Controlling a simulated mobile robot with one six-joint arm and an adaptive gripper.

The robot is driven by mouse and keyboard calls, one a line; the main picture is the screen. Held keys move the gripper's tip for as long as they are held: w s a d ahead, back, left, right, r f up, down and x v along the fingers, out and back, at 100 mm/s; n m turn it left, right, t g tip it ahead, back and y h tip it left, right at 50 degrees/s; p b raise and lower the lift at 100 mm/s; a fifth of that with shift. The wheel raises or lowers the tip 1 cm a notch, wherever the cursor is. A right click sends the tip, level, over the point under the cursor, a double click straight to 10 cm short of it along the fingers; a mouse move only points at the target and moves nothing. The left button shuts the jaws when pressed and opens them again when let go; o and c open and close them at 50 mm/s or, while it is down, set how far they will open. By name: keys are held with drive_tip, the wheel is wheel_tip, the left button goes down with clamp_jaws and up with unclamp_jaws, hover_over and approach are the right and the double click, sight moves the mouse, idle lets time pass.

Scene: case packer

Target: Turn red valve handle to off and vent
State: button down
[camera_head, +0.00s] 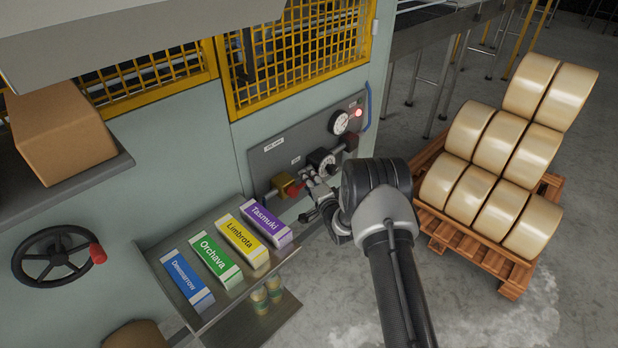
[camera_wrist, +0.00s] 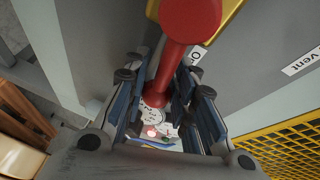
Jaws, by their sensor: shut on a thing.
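The red valve handle (camera_head: 293,190) sits on a brass-coloured valve body (camera_head: 280,181) at the lower left of the grey panel (camera_head: 262,160). In the wrist view the red handle (camera_wrist: 187,32) runs down between the blue-padded fingers of my gripper (camera_wrist: 162,98). My gripper (camera_head: 316,188) is shut on the handle. A "Vent" label (camera_wrist: 303,61) is on the panel at the right of the wrist view. Another label (camera_wrist: 197,54), partly hidden, is beside the handle. In the head view my gripper hides part of the handle.
Dials (camera_head: 341,122) and a lit red lamp (camera_head: 358,112) are on the panel. A sloped shelf (camera_head: 205,318) with several labelled cartons lies left of my gripper. A black handwheel (camera_head: 55,257) is farther left. A pallet (camera_head: 470,236) of large rolls stands right of my arm.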

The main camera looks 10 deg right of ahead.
drive_tip(key=c, duration=1.3)
unclamp_jaws()
drive_tip(key=shift+r, duration=0.1)
drive_tip(key=shift+c, duration=0.2)
drive_tip(key=shift+s, duration=0.1)
drive_tip(key=v, duration=1.2)
